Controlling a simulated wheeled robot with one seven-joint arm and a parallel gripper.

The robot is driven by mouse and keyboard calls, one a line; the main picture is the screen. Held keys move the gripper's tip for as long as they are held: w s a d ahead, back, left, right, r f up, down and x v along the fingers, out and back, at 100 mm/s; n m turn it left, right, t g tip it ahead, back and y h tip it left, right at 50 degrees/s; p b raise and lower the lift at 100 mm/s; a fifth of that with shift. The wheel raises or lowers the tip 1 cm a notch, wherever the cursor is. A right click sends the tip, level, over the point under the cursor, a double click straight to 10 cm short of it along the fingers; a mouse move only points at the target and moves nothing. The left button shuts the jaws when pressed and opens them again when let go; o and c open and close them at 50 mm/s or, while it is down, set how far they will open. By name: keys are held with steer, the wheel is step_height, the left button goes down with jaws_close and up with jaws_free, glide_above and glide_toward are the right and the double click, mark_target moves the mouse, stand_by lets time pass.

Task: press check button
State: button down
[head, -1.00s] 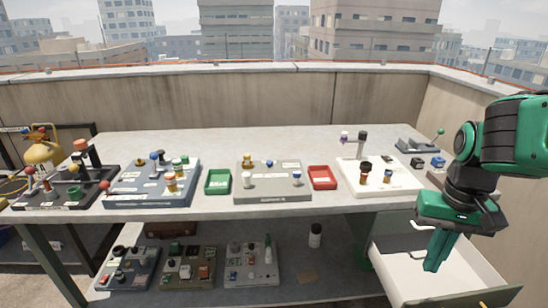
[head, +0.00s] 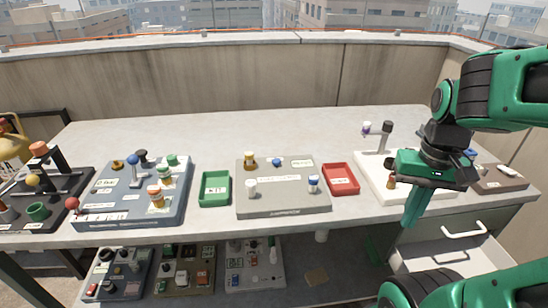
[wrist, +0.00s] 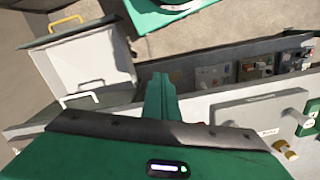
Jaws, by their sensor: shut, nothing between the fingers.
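My gripper (head: 410,222) is shut and empty, its green fingers pointing down in front of the white board (head: 366,180) at the table's right. It partly hides that board and the small knobs on it. The closed fingers also show in the wrist view (wrist: 160,82). Which control is the check button I cannot tell, as the labels are too small to read. The grey panel (head: 284,210) in the middle carries a blue-topped button (head: 277,162), a white knob (head: 252,188), a yellow knob and a blue-and-white knob. My gripper appears apart from all of these.
A green tray (head: 215,204) and a red tray (head: 341,193) flank the middle panel. A blue-grey panel (head: 100,212) with several knobs stands left. More panels sit on the lower shelf. An open white drawer (wrist: 85,65) lies below the table's right end. The table's back is clear.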

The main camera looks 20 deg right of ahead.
steer(key=shift+a, duration=0.1)
steer(key=w+r+n+t+h, duration=0.2)
steer(key=w+n, duration=0.1)
steer(key=w, duration=0.8)
step_height(320, 180, up, 4)
steer(key=f+n+t+h, duration=0.1)
steer(key=n+t+h, duration=0.2)
steer(key=n+t, duration=0.35)
glide_above(275, 163)
steer(key=shift+r, duration=0.25)
steer(key=shift+f, duration=4.45)
